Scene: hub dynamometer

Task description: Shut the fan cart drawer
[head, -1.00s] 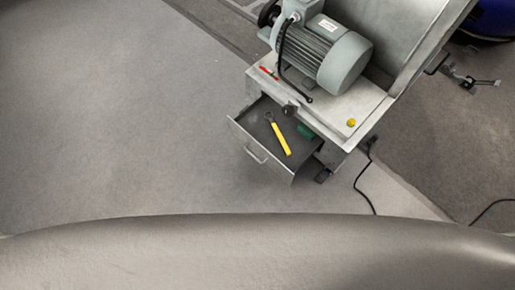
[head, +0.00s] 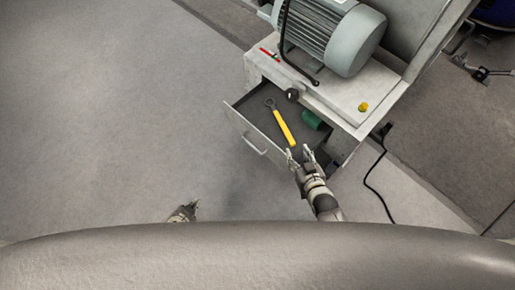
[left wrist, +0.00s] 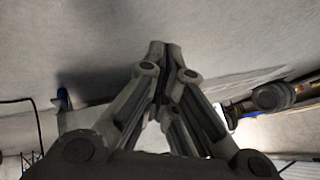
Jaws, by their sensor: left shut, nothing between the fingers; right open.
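The fan cart drawer (head: 235,122) stands pulled open from the cart (head: 355,122), its handle (head: 256,146) on the front panel. Inside lie a yellow-handled wrench (head: 284,128) and a green item (head: 313,120). My right gripper (head: 300,152) is open and empty, over or beside the drawer's near right corner in the head view; I cannot tell whether it touches. My left gripper (head: 194,206) is shut and empty, low and to the left of the drawer, apart from it. In the left wrist view its fingers (left wrist: 158,48) meet at the tips.
A grey motor (head: 335,38) sits on the cart top, with a red-handled tool (head: 268,53) and a yellow button (head: 363,107) near its edge. A black cable (head: 369,180) trails on the floor right of the cart. The floor left of the drawer is clear.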

